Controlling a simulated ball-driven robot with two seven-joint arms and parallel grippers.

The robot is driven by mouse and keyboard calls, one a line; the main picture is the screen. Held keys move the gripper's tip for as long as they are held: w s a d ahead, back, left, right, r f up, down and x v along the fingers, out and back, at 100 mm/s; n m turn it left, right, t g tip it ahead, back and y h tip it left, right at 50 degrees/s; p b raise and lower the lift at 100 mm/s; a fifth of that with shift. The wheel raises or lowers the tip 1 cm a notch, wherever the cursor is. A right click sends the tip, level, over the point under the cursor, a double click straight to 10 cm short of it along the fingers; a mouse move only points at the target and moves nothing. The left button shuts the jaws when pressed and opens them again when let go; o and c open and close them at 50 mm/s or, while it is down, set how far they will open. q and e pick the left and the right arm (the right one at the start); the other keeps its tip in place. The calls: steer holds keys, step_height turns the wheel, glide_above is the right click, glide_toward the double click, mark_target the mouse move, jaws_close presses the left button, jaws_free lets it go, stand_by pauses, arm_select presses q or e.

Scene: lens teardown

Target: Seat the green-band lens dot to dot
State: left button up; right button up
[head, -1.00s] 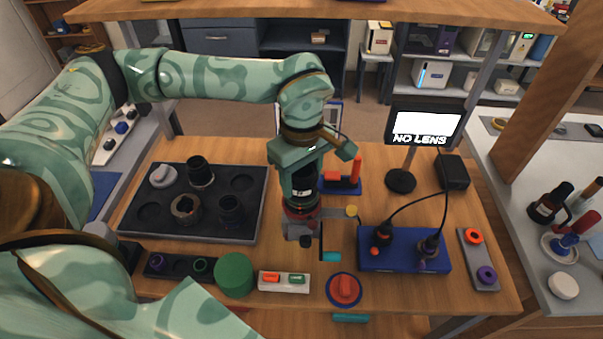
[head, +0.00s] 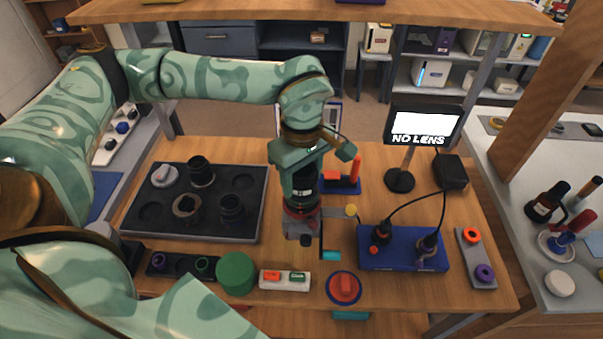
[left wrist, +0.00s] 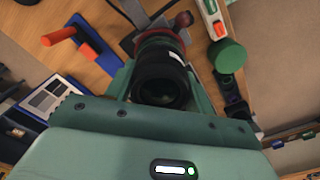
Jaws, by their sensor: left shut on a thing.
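My left gripper (head: 302,188) is shut on a black lens (head: 305,196), which stands upright above the table. The lens also shows in the left wrist view (left wrist: 160,82), between the fingers, with a white mark on its side. Directly at the lens's lower end is a red ring (head: 299,213) on a grey mount (head: 296,229) with a yellow knob (head: 351,210). I cannot tell whether the lens is fully seated there. The screen (head: 421,125) reads "NO LENS". My right gripper is not in view.
A dark tray (head: 250,225) with several black cylindrical parts and a grey knob lies left. A blue box (head: 403,262) with cables stands right.

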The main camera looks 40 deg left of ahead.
arm_select(q)
steer(key=shift+f, duration=0.85)
stand_by(1.3)
steer(key=o, duration=1.3)
step_height(320, 180, up, 16)
steer(key=p, duration=0.3)
steer(key=shift+r, duration=0.2)
steer(key=shift+f, duration=0.1)
